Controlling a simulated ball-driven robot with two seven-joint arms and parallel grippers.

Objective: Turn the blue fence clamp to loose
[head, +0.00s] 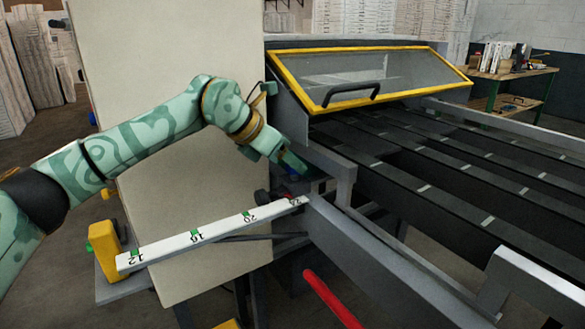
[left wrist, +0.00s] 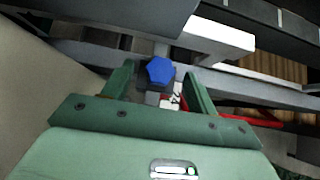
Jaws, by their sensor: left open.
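The blue fence clamp (left wrist: 159,70) shows in the left wrist view as a blue six-sided knob on a dark block. It lies between the two green fingers of my left gripper (left wrist: 158,76), which are open, with a gap visible on each side. I cannot tell how far along the fingers it sits. In the head view my left gripper (head: 293,162) points down beside the machine's front corner, at the far end of the white numbered scale, and mostly hides the clamp. My right gripper is not in view.
The white scale (head: 215,232) runs from a yellow end block (head: 106,250) toward the clamp. A large beige panel (head: 170,150) stands behind my left arm. A yellow-framed clear guard (head: 365,75), dark slatted bed (head: 470,175) and red handle (head: 330,300) are nearby.

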